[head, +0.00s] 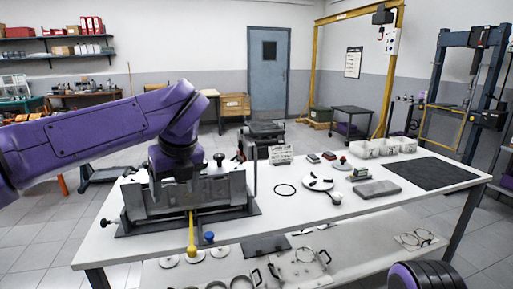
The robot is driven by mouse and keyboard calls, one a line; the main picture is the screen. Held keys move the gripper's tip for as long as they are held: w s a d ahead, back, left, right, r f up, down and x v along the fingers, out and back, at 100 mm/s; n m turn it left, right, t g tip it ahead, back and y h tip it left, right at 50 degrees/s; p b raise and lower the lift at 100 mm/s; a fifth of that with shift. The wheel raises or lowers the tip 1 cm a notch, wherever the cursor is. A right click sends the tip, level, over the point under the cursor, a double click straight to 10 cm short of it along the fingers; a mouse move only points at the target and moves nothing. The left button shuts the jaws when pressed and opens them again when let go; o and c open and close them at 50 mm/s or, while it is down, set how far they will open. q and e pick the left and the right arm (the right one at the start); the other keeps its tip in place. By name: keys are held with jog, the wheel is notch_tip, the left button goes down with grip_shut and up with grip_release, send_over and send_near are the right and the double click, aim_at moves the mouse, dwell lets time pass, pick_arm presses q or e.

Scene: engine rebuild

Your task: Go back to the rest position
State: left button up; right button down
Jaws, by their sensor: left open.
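My left arm comes in from the left, and my left gripper (180,178) points down over the grey metal engine block (222,188) on the white workbench (310,218). The gripper is open. Its fingertips are small and partly lost against the block, so I cannot tell whether they touch it. The block sits in a dark holder (245,211) at the left of the bench. My right gripper is not in view.
A yellow-handled tool (191,235) and a blue-topped item (209,237) are at the front edge.

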pick_arm(q)
jog(key=w+a+f+m+t+y, duration=0.2)
jog(key=w+f+m+t+y, duration=0.1)
jog(key=f+m, duration=0.45)
jog(key=w+a+f+m+t+y, duration=0.25)
jog(key=f+m, duration=0.35)
jog(key=f, duration=0.3)
jog(key=s+f+m+t+h, duration=0.1)
jog(key=s+f+m+h, duration=0.1)
jog(key=s+f+m, duration=0.5)
jog(key=f+m+t+h, duration=0.1)
jog(key=f+m, duration=0.5)
jog(key=f, duration=0.5)
jog(key=s+a+f+m+g+h, duration=0.3)
jog(key=s+f+m, duration=0.4)
jog(key=s+f, duration=0.65)
jog(key=s+a+f+m+g, duration=0.1)
jog(key=s+a+f+g, duration=0.1)
jog(key=s, duration=0.7)
jog(key=s+a+f+m+g, duration=0.2)
jog(key=s+a, duration=0.1)
jog(key=s, duration=0.7)
jog(key=shift+s+f+y, duration=0.2)
jog(key=shift+y, duration=0.15)
